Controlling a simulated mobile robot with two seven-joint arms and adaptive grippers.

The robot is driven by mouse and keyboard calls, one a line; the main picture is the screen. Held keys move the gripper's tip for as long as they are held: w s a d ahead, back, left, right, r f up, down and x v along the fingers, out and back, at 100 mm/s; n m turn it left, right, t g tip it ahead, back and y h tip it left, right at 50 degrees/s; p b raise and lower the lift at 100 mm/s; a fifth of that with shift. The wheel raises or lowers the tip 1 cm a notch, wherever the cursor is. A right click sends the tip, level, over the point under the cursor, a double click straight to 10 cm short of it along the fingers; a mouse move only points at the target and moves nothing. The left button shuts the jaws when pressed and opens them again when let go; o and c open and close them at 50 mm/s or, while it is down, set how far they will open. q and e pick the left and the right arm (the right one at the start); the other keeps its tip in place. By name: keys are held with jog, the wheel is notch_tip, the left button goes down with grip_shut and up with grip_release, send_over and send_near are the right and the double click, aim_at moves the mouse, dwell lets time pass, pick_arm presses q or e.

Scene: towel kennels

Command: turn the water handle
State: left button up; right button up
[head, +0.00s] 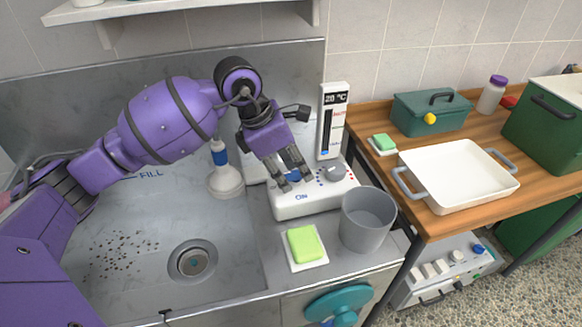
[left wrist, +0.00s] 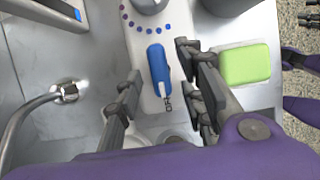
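A grey cup (head: 367,220) and a green sponge (head: 305,243) are in front. The metal sink (head: 150,215) lies left; a white tray (head: 458,175) stands on the wooden table.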

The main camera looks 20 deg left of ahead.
pick_arm(q)
grip_shut()
pick_arm(e)
jog(key=shift+w+a+r, duration=0.15)
jog(key=shift+w+r, duration=0.1)
jog(key=shift+w, duration=0.25)
